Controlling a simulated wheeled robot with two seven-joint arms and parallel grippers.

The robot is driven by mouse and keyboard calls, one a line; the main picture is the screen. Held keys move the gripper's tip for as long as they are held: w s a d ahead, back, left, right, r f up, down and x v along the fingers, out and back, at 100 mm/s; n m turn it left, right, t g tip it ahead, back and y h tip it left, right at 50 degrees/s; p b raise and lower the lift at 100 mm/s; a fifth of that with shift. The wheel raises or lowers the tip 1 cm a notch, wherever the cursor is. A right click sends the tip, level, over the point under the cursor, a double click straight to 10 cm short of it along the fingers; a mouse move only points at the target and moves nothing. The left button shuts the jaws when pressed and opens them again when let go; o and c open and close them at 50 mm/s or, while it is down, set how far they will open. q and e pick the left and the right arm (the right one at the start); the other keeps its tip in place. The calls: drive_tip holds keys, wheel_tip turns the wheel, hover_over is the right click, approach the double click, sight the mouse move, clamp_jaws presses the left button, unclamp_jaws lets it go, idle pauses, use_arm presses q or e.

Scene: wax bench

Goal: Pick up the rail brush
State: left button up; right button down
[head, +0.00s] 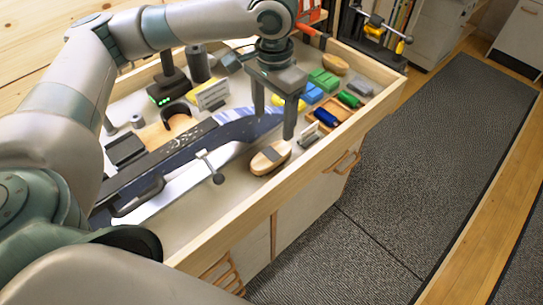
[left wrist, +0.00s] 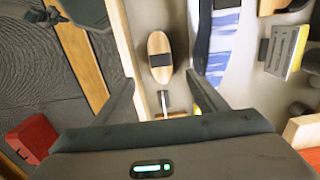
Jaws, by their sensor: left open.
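The rail brush appears to be the oval pale-wood brush with a dark band across its middle (head: 270,157). It lies on the bench top between the ski and the front rail. In the left wrist view the brush (left wrist: 159,42) lies just past the fingertips, roughly centred between them. My left gripper (head: 274,122) is open and empty, pointing down above the bench, behind the brush in the head view. It also shows in the left wrist view (left wrist: 160,80), apart from the brush. My right gripper is not in view.
A ski (head: 240,126) with a blue pattern lies along the bench beside the brush. The raised wooden front rail (head: 290,178) borders the brush. Green blocks (head: 323,79) lie farther back.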

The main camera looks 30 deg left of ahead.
use_arm(q)
drive_tip(key=p, duration=0.2)
hover_over(272, 154)
wheel_tip(272, 154, down, 7)
drive_tip(key=shift+f, duration=0.1)
drive_tip(key=shift+d+f, duration=0.1)
drive_tip(key=shift+f, duration=0.5)
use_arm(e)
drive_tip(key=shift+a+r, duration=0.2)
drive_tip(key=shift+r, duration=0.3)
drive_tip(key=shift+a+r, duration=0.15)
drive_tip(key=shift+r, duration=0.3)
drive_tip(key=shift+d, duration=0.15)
use_arm(q)
drive_tip(key=shift+f, duration=0.15)
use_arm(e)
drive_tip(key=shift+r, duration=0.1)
use_arm(q)
drive_tip(key=shift+f+p, duration=0.35)
drive_tip(key=shift+f, duration=0.3)
drive_tip(key=f, duration=0.1)
drive_tip(key=f+p, duration=0.1)
drive_tip(key=f, duration=0.1)
drive_tip(key=shift+s+a, duration=0.1)
drive_tip(key=shift+a, duration=0.1)
drive_tip(key=shift+f, duration=0.35)
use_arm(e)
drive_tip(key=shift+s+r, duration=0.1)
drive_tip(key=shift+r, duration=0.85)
